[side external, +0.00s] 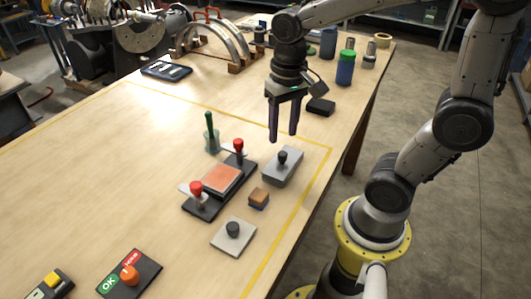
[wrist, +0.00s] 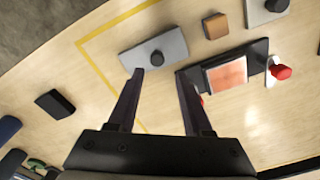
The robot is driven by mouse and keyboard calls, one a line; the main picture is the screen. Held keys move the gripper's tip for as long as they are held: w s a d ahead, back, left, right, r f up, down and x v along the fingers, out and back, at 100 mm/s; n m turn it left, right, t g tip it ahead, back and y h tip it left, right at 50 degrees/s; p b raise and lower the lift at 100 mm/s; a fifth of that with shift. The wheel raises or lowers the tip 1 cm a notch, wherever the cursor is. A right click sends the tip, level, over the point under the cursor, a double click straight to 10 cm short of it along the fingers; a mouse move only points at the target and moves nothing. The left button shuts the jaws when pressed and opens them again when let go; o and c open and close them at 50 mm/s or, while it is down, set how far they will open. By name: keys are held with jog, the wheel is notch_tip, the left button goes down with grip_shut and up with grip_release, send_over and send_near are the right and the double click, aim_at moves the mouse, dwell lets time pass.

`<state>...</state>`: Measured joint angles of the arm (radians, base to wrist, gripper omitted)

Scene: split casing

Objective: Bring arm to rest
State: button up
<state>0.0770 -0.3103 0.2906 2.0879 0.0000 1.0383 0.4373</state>
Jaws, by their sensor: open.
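My gripper (side external: 284,138) is open and empty, held above the table with its fingers pointing down. In the wrist view its two fingers (wrist: 160,100) are spread apart with nothing between them. Below it is a grey block with a black knob (side external: 283,167), which also shows in the wrist view (wrist: 172,44). A dark fixture (side external: 203,207) with red-knobbed clamps holds an orange-red plate (side external: 222,179). In the wrist view the plate (wrist: 228,74) lies right of the fingers. My gripper touches none of these.
Near the fixture are a small brown block (side external: 259,199), a light square plate with a dark knob (side external: 234,236) and a green-handled tool (side external: 210,133). A black box (side external: 320,106) and a blue bottle (side external: 345,68) stand farther back.

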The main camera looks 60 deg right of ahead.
jog(key=s+a+r+n+t, duration=0.2)
jog(key=s+r+n+t, duration=0.2)
jog(key=s, duration=0.4)
jog(key=shift+r+n+t, duration=0.2)
jog(key=shift+n+t, duration=0.4)
jog(key=shift+n, duration=0.3)
